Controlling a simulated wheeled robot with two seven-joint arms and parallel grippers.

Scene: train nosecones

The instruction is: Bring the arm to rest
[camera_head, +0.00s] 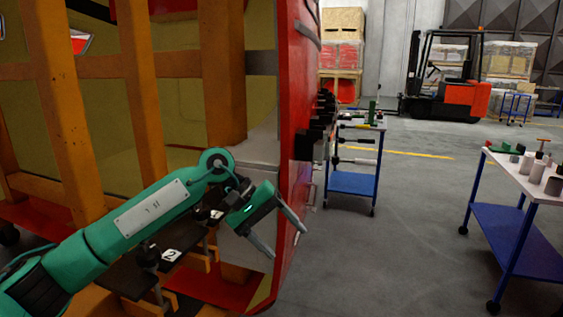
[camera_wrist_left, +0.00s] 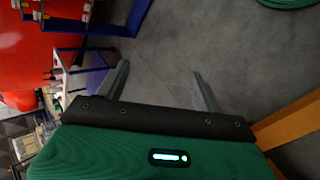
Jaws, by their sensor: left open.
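My left arm, green with grey fingers, comes in from the lower left in the head view. Its left gripper (camera_head: 287,240) is open and empty, with the fingers spread apart beside the red edge of the nosecone (camera_head: 298,120). In the left wrist view the left gripper (camera_wrist_left: 160,85) also shows its two fingers apart, with only grey floor between them. My right gripper is in neither view.
An orange frame (camera_head: 140,90) stands close behind my left arm. A blue trolley (camera_head: 352,183) with parts stands beyond the nosecone, and another trolley (camera_head: 520,227) stands at the right. An orange forklift (camera_head: 465,98) is far back. The floor between the trolleys is clear.

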